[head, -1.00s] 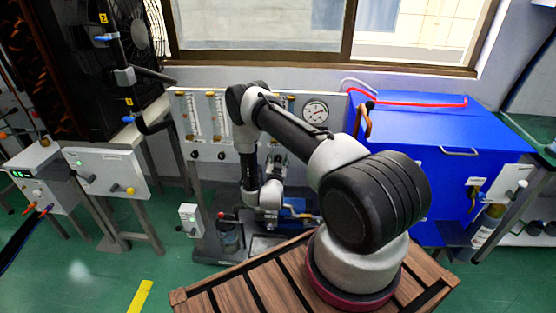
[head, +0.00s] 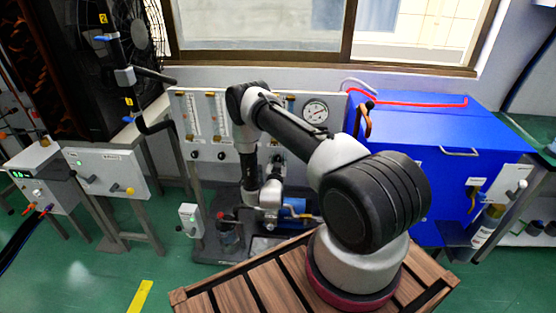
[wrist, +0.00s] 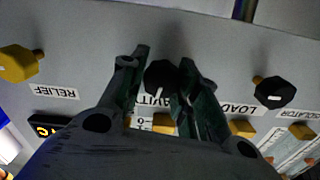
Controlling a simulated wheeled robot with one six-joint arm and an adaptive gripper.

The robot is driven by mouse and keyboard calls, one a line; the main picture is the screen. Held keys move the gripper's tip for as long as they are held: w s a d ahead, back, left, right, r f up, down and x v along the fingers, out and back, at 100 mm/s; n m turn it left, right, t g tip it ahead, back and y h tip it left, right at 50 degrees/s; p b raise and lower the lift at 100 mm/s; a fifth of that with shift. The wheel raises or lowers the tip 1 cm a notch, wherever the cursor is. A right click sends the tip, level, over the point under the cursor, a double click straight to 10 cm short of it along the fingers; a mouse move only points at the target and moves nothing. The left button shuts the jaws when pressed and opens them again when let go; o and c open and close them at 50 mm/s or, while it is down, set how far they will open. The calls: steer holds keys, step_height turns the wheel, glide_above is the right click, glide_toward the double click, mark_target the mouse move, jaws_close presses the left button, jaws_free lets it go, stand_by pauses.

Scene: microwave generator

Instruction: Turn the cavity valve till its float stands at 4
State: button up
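The cavity valve is a black knob (wrist: 160,75) with a white mark, in the middle of the wrist view. Its label (wrist: 152,101) is upside down and partly covered by my fingers. My gripper (wrist: 166,80) has one finger on each side of the knob, close against it, and looks shut on it. The cavity float is hidden behind my gripper and arm; its reading does not show. In the head view my arm covers the knob and part of the pale meter panel (head: 180,112).
A yellow relief knob (wrist: 18,64) is left of my fingers and a black knob (wrist: 274,92) is right, both apart from them. In the head view, a round gauge (head: 315,111) is on the panel and a blue cabinet (head: 430,135) stands right.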

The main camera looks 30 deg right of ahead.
steer(key=shift+o, duration=1.3)
steer(key=shift+s+a, duration=0.1)
steer(key=v, duration=1.1)
steer(key=shift+s+a, duration=0.2)
steer(key=shift+s, duration=0.1)
